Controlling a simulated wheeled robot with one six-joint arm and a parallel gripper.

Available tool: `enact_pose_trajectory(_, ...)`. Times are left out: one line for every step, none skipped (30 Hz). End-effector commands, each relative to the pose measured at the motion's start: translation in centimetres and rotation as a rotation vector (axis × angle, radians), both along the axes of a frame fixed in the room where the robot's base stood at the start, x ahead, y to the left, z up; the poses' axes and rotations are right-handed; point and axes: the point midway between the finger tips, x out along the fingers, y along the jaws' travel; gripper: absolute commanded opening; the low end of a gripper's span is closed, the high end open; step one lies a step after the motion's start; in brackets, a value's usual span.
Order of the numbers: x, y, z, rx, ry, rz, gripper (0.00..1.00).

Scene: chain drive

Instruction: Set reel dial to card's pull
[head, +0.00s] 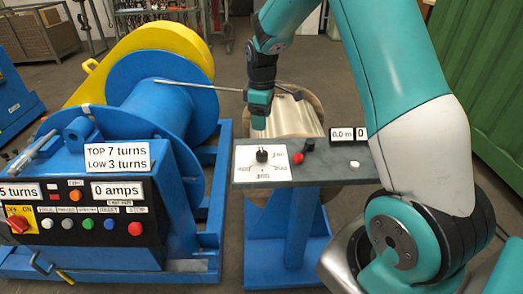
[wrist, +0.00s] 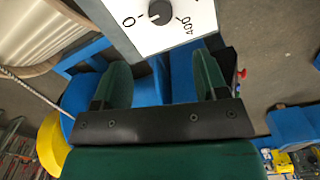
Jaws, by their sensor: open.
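The reel dial (head: 262,155) is a black knob on a white scale plate (head: 273,172), on the grey top of a blue stand. In the wrist view the knob (wrist: 160,12) shows at the top edge, with 0 to its left and 400 to its lower right. I cannot surely tell its setting. My gripper (head: 259,118) hangs above and behind the dial, in front of the wooden reel (head: 285,115). In the wrist view my gripper (wrist: 163,75) is open, with nothing between its fingers and the knob beyond them. No card giving a pull is readable.
Left is a blue winch (head: 180,130) with a rope (head: 200,84) running towards the reel. Its sign (head: 117,157) reads TOP 7 turns, LOW 3 turns.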

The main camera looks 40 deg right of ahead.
Motion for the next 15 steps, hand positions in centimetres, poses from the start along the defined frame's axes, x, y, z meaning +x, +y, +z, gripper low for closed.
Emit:
enact_pose_trajectory(-0.1, 0.0, -1.2, 0.001, 0.006, 0.0, 0.67)
enact_pose_trajectory(-0.1, 0.1, -2.0, 0.002, 0.007, 0.0, 0.67)
enact_pose_trajectory(-0.1, 0.1, -2.9, 0.002, 0.006, 0.0, 0.67)
enact_pose_trajectory(-0.1, 0.1, -3.6, 0.001, 0.006, 0.0, 0.67)
enact_pose_trajectory(-0.1, 0.1, -4.2, 0.002, 0.006, 0.0, 0.67)
enact_pose_trajectory(-0.1, 0.1, -5.2, 0.002, 0.006, 0.0, 0.67)
enact_pose_trajectory(-0.1, 0.1, -5.9, 0.002, 0.006, 0.0, 0.67)
enact_pose_trajectory(-0.1, 0.1, -6.6, 0.002, 0.006, 0.0, 0.67)
enact_pose_trajectory(-0.1, 0.1, -7.5, 0.002, 0.006, 0.0, 0.67)
enact_pose_trajectory(-0.2, 0.1, -8.1, 0.002, 0.006, 0.0, 0.67)
enact_pose_trajectory(-0.1, 0.1, -8.7, 0.001, 0.005, 0.0, 0.67)
enact_pose_trajectory(-0.1, 0.1, -9.5, 0.002, 0.004, 0.0, 0.67)
enact_pose_trajectory(-0.1, 0.1, -10.1, 0.002, 0.004, 0.0, 0.67)
enact_pose_trajectory(-0.1, 0.1, -10.5, 0.001, 0.003, 0.0, 0.67)
enact_pose_trajectory(-0.1, 0.1, -11.2, 0.002, 0.004, 0.0, 0.67)
